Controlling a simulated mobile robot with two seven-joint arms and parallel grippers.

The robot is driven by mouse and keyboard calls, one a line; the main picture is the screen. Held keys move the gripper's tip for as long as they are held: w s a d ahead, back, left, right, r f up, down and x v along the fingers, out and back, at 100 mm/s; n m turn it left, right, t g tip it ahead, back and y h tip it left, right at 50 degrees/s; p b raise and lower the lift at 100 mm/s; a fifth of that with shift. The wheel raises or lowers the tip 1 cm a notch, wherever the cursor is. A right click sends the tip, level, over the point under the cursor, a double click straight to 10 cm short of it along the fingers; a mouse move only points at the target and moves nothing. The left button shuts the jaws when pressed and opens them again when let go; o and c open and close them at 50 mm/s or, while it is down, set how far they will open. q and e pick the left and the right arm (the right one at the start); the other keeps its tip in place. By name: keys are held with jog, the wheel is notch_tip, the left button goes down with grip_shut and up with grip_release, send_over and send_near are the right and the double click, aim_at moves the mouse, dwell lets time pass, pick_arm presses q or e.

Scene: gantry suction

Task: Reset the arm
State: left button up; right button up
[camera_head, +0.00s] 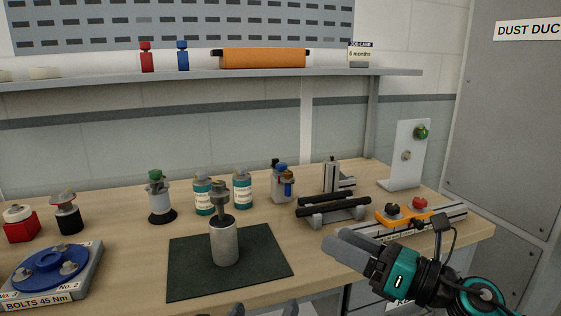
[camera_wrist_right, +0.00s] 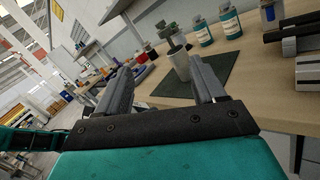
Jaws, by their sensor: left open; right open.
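My right gripper (camera_head: 347,246) reaches in from the lower right in the head view, over the front edge of the bench. Its teal wrist is behind it and its grey fingers point left. In the right wrist view its two fingers stand wide apart with nothing between them (camera_wrist_right: 163,82). My left gripper (camera_head: 263,309) shows only as two grey fingertips at the bottom edge of the head view, spread apart, with no object seen between them. The rest of it is out of frame.
A grey cylinder (camera_head: 224,243) with a knobbed top stands on a dark mat (camera_head: 190,272). A blue flange plate (camera_head: 48,268) is at left. Teal-labelled bottles (camera_head: 243,188) stand behind. A rail with an orange part (camera_head: 399,216) lies near the right gripper. Bare wood (camera_head: 130,260) lies left of the mat.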

jog(key=s+d+f+m+t+h+p, duration=0.1)
jog(key=f+m+t+h, duration=0.2)
jog(key=m, duration=0.5)
jog(key=s+d+f+m+t+h, duration=0.1)
jog(key=d+f+m+h, duration=0.15)
jog(key=f+m, duration=0.5)
jog(key=s+d+f+m+t+h+p, duration=0.1)
jog(key=s+f+m+t+h, duration=0.2)
jog(key=m, duration=0.7)
pick_arm(q)
jog(key=s+a+f+n+g+y, duration=0.1)
jog(key=s+a+f+n, duration=0.3)
jog(key=n, duration=0.7)
jog(key=s+a+f+n+g, duration=0.2)
jog(key=s+a+f+n, duration=0.3)
jog(key=f+n, duration=0.3)
jog(key=s+a+f+n+g+y+p, duration=0.1)
jog(key=s+a+f+n, duration=0.4)
jog(key=n, duration=0.8)
jog(key=shift+a+f+n+g+y, duration=0.3)
jog(key=shift+a+f+n+g, duration=0.1)
jog(key=shift+a+g, duration=0.15)
pick_arm(e)
jog(key=s+d+f+m+g+h, duration=0.2)
jog(key=s+f+m+g+h, duration=0.3)
jog(key=s+f+m, duration=0.8)
notch_tip(320, 180, down, 3)
jog(key=m+g, duration=0.1)
jog(key=g, duration=0.1)
jog(key=shift+g, duration=0.3)
